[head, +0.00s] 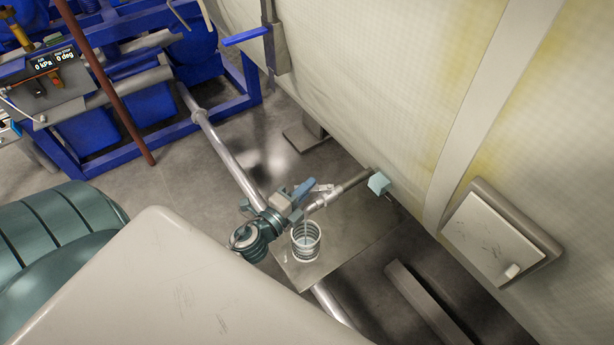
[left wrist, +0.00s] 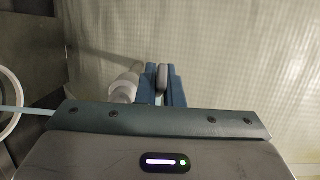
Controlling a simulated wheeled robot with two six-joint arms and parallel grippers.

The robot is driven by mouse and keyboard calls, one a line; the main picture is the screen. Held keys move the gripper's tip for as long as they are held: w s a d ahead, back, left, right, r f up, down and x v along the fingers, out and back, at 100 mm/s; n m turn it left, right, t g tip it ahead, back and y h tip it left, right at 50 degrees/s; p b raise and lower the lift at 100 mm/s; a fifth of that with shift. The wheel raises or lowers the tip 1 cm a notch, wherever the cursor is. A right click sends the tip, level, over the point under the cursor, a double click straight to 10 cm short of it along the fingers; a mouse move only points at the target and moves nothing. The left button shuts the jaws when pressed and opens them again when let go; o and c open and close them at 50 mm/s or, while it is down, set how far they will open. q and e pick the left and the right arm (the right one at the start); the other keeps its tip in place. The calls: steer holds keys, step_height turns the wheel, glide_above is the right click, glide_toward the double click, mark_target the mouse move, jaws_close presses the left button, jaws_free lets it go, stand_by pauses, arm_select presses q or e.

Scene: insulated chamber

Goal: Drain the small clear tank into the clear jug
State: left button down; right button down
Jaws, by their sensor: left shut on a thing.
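The clear jug (head: 306,245), ribbed with a pale rim, stands upright on a grey plate below a metal drain pipe (head: 345,187). Part of a round pale rim, likely the jug's (left wrist: 8,103), shows at the left edge of the left wrist view. A pale blue streak (head: 305,224) runs down into the jug. My left gripper (head: 302,188) is beside the pipe, just above the jug. In the left wrist view its blue fingers (left wrist: 162,84) are shut on a dark grey handle (left wrist: 162,72). No clear tank can be made out for certain. My right gripper is not in view.
A light blue block (head: 379,183) sits at the pipe's wall end. The quilted chamber wall (head: 360,90) rises behind, with a hatch (head: 495,236) at right. Blue-framed machinery with a gauge panel (head: 45,75) stands upper left. A floor rail (head: 430,302) lies lower right.

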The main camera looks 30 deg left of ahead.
arm_select(q)
steer(key=shift+s+d+n+y+b, duration=0.25)
steer(key=shift+n+y+b, duration=0.4)
steer(key=shift+y, duration=0.45)
steer(key=shift+s+d+n+y+b, duration=0.25)
steer(key=shift+n+y+b, duration=0.45)
steer(key=shift+y, duration=0.4)
steer(key=shift+s+d+n+y+b, duration=0.25)
steer(key=shift+n+y+b, duration=0.25)
steer(key=shift+n+y, duration=0.45)
steer(key=c, duration=1.6)
jaws_free()
steer(key=shift+w, duration=0.1)
steer(key=shift+o, duration=0.2)
